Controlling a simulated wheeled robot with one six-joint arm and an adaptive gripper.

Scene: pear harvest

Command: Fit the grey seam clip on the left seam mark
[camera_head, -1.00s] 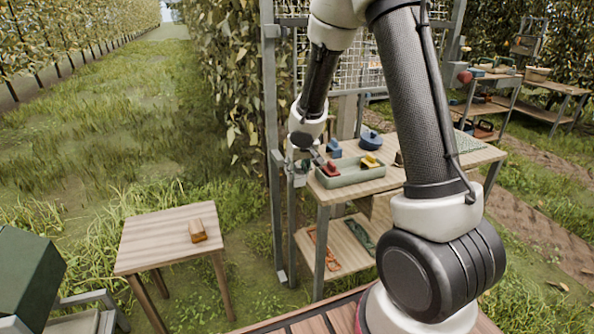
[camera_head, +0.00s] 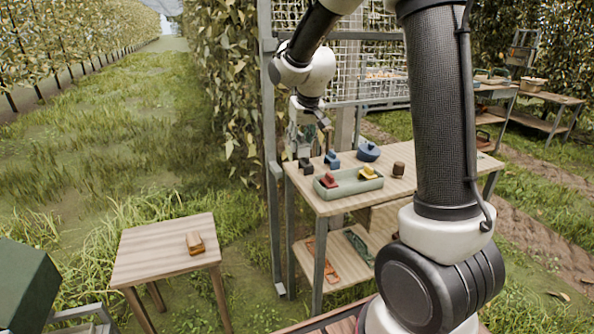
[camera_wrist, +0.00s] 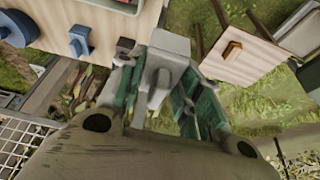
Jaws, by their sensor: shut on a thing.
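My gripper (camera_wrist: 160,98) is shut on the grey seam clip (camera_wrist: 168,48), a pale grey block with a raised tab held between the green fingers in the wrist view. In the head view my gripper (camera_head: 308,143) hangs above the far left corner of the workbench (camera_head: 325,205), close to the grey post. The clip is too small to make out there. I cannot pick out the left seam mark in either view.
A green tray (camera_head: 349,190) holds a red clip (camera_head: 328,181) and a yellow clip (camera_head: 368,172). A blue clip (camera_head: 332,160), a dark clip (camera_head: 305,165), a round blue pot (camera_head: 367,151) and a brown cup (camera_head: 398,170) stand nearby. A small table (camera_head: 150,252) bears a wooden block (camera_head: 194,243).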

